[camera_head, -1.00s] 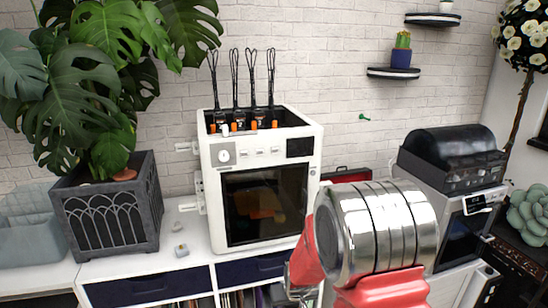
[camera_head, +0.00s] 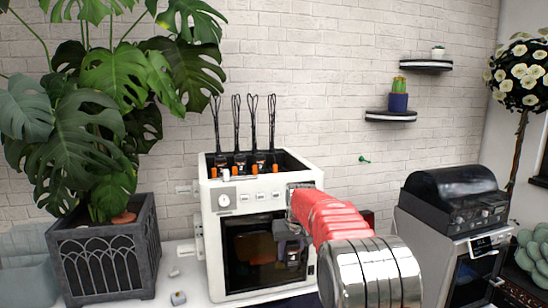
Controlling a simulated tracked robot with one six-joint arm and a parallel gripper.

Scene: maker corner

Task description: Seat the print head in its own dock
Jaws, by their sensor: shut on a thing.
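The white 3D printer (camera_head: 213,245) stands on the white cabinet top, with a dark glass front and an open top. My red arm reaches across its right front side. My gripper (camera_head: 290,236) is in front of the glass, small and partly hidden by my arm. It is shut on a small dark grey piece, seemingly the print head (camera_head: 288,230). I cannot tell which place is the print head's own dock.
Small grey pieces (camera_head: 178,298) lie on the cabinet top left of the printer. A large plant in a dark planter (camera_head: 103,255) stands farther left. A black-lidded machine (camera_head: 455,190) stands at the right.

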